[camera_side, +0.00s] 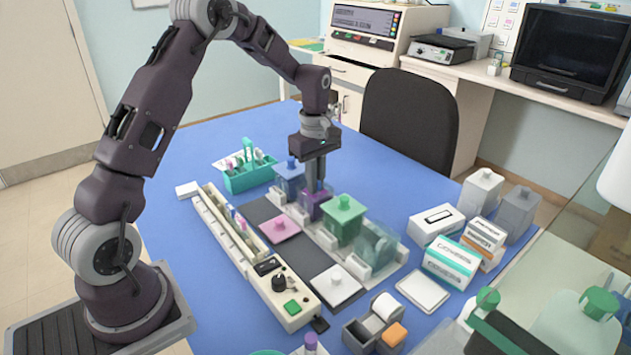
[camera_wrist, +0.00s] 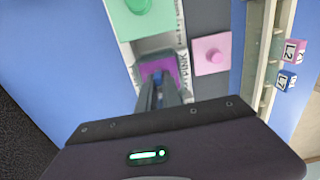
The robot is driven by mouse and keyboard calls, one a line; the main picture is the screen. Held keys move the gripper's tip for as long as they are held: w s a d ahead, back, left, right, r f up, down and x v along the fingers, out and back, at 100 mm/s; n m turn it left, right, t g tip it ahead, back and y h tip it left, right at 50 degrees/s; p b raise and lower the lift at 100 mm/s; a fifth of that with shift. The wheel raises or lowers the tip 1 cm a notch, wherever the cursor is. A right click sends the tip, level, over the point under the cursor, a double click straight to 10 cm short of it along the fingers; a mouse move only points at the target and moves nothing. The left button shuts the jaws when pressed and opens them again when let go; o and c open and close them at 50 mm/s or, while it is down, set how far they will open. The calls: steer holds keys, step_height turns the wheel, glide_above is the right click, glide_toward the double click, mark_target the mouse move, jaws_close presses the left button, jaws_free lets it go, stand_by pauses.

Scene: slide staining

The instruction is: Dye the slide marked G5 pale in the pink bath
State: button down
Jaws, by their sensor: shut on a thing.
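My gripper (camera_side: 317,187) points straight down with its fingertips at the mouth of the open bath with purple-pink liquid (camera_side: 312,207). In the wrist view the fingers (camera_wrist: 158,86) are shut on a small blue-topped slide (camera_wrist: 157,76), over or in that bath (camera_wrist: 150,68). The bath's side label (camera_wrist: 184,66) reads PINK. The slide's mark cannot be read, and how deep it sits is hidden by the fingers. The pink lid (camera_side: 280,228) lies flat on the dark mat beside the bath; it also shows in the wrist view (camera_wrist: 211,54).
A blue-lidded bath (camera_side: 289,180) and a green-lidded bath (camera_side: 344,214) flank it. An uncovered clear bath (camera_side: 376,247) and a white lid (camera_side: 336,284) are nearer. A long slide rail (camera_side: 213,213) holds slides, including L2 (camera_wrist: 293,51) and L7 (camera_wrist: 287,80). A teal rack (camera_side: 248,178) stands behind.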

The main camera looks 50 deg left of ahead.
step_height(320, 180, up, 10)
steer(key=shift+f, duration=0.2)
stand_by(0.4)
